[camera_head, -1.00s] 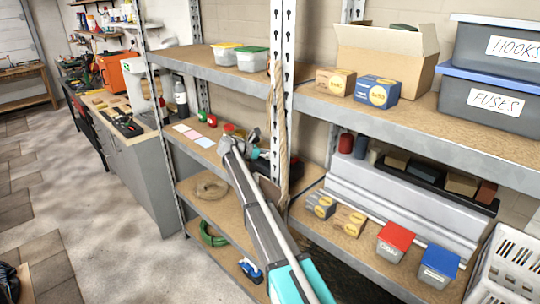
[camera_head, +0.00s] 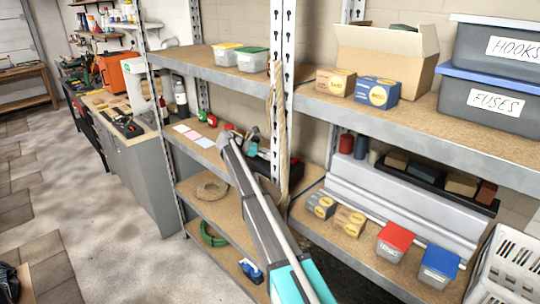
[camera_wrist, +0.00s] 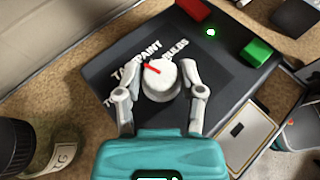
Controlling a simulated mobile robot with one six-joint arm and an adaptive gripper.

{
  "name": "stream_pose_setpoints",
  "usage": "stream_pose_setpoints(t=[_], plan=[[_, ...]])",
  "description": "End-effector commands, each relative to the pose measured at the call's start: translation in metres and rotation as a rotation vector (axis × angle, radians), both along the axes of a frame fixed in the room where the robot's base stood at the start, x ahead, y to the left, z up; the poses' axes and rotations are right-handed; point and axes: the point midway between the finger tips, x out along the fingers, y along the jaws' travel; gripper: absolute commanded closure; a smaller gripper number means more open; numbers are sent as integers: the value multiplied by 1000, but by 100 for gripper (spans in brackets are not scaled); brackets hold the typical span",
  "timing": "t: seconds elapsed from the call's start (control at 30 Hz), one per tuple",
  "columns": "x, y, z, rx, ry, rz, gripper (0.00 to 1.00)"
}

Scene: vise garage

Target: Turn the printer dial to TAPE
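The printer (camera_wrist: 215,105) is a dark slab on a shelf, with a round white dial (camera_wrist: 162,84) in the wrist view. A red mark on the dial points up and left, at about the gap between the TAPE and PAINT labels (camera_wrist: 138,58). BULBS is to the right; a label at the far left is partly hidden. In the head view my gripper (camera_head: 254,142) reaches into the middle shelf, and my arm hides most of the printer.
A red block (camera_wrist: 192,10), a lit green lamp (camera_wrist: 211,32) and a green block (camera_wrist: 257,52) are near the printer's far edge. A dark labelled cylinder (camera_wrist: 20,150) stands at left. A rope (camera_head: 279,130) hangs by the shelf post (camera_head: 289,60), close to my arm.

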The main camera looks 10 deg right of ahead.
Motion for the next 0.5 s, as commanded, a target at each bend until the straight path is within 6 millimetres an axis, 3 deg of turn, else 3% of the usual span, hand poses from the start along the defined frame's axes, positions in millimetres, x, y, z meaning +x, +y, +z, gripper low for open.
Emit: stream_pose_setpoints(t=[0.03, 0.17, 0.5], plan=[[3, 2, 0, 0, -2, 5, 39], [2, 1, 0, 0, -1, 3, 19], [0, 0, 0, 0, 0, 0, 19]])
